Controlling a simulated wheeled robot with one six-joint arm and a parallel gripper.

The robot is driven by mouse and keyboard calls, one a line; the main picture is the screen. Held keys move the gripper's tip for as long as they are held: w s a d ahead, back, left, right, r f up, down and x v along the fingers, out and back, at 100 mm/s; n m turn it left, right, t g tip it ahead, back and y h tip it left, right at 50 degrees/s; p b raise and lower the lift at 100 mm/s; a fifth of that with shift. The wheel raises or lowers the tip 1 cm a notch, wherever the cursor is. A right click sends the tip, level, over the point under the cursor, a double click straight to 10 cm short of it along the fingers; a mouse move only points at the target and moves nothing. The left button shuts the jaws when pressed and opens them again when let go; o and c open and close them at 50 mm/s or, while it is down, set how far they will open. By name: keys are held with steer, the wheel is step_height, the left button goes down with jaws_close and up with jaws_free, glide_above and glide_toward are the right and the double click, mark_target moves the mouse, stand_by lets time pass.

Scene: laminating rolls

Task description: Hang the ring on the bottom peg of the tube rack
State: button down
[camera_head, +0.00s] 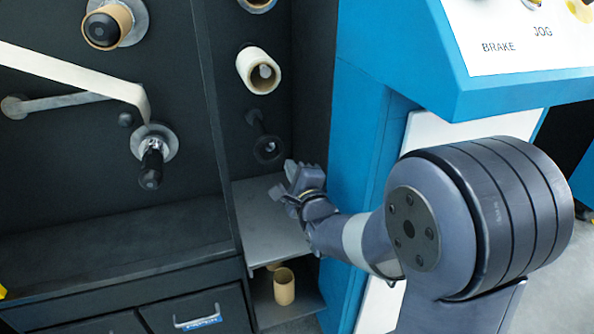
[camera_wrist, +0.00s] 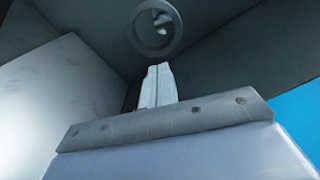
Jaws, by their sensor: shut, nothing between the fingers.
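The tube rack's bottom peg (camera_head: 257,128) is dark and sticks out of the back panel. A dark round rim (camera_head: 267,149) shows at its front end. In the wrist view this rim (camera_wrist: 156,27) is a grey circle with a bright spot inside, just beyond my fingertips. I cannot tell whether it is a separate ring or the peg's own end. My gripper (camera_head: 287,186) is shut and empty, below and slightly right of the peg's end, apart from it. Its closed fingers (camera_wrist: 158,86) point towards the rim in the wrist view.
A cream tube (camera_head: 252,70) is on the peg above. A grey shelf (camera_head: 262,222) lies below my gripper, and a tan tube (camera_head: 284,288) stands on a lower shelf. A blue machine panel (camera_head: 355,150) is close on the right. A dark divider (camera_head: 216,130) stands left.

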steer(key=p+x, duration=0.1)
steer(key=x, duration=0.5)
steer(key=shift+p, duration=0.4)
steer(key=shift+w+f, duration=0.1)
steer(key=shift+w, duration=0.05)
